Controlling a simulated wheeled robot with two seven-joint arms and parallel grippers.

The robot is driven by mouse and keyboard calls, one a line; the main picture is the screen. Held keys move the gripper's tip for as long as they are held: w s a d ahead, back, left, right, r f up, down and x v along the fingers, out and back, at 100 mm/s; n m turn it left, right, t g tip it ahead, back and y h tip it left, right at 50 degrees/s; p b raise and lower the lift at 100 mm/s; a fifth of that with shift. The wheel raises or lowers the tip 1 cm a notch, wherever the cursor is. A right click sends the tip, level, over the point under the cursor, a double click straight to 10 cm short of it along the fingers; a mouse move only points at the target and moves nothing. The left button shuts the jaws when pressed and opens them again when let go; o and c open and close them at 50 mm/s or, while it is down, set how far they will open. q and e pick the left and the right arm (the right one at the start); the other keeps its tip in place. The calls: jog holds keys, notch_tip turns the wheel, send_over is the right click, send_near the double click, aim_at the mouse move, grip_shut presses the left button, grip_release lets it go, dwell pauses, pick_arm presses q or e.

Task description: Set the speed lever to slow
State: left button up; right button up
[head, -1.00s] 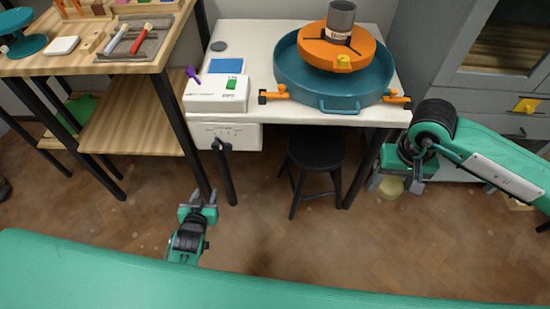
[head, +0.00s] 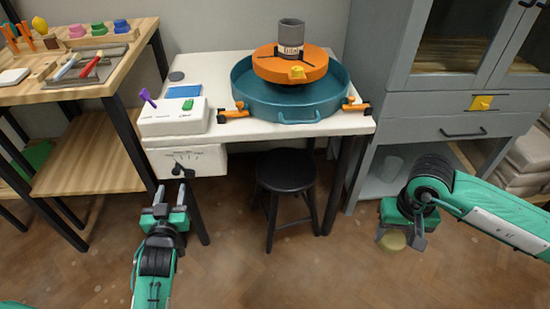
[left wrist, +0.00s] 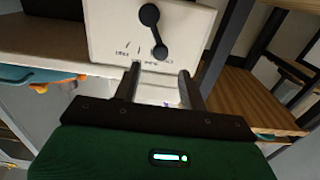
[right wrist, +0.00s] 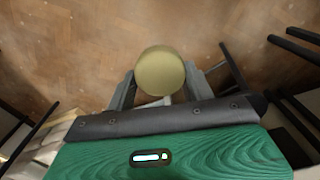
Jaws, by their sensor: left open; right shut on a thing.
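The black speed lever (head: 188,172) is on the front of a white box (head: 207,160) under the table's left front edge. A printed scale is beside it, too small to read. In the left wrist view the lever (left wrist: 155,33) shows as a bar with two round ends. My left gripper (head: 170,194) is open and empty, just below and in front of the box. In the left wrist view its fingertips (left wrist: 158,72) point at the panel near the lever, apart from it as far as I can tell. My right gripper (head: 400,237) is shut on a round yellowish thing (right wrist: 160,73), low at the right.
On the white table (head: 225,75) stand a teal basin (head: 290,116) with an orange wheel (head: 290,70) and a white control box (head: 180,118) with a purple handle. A black stool (head: 286,172) stands underneath. A wooden workbench (head: 75,98) is at the left, a grey cabinet (head: 415,80) at the right.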

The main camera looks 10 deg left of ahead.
aim_at(175, 173)
pick_arm(q)
jog(key=b+x, duration=0.1)
jog(key=x, duration=0.7)
jog(key=shift+w, duration=0.1)
pick_arm(e)
jog(key=shift+f, duration=0.8)
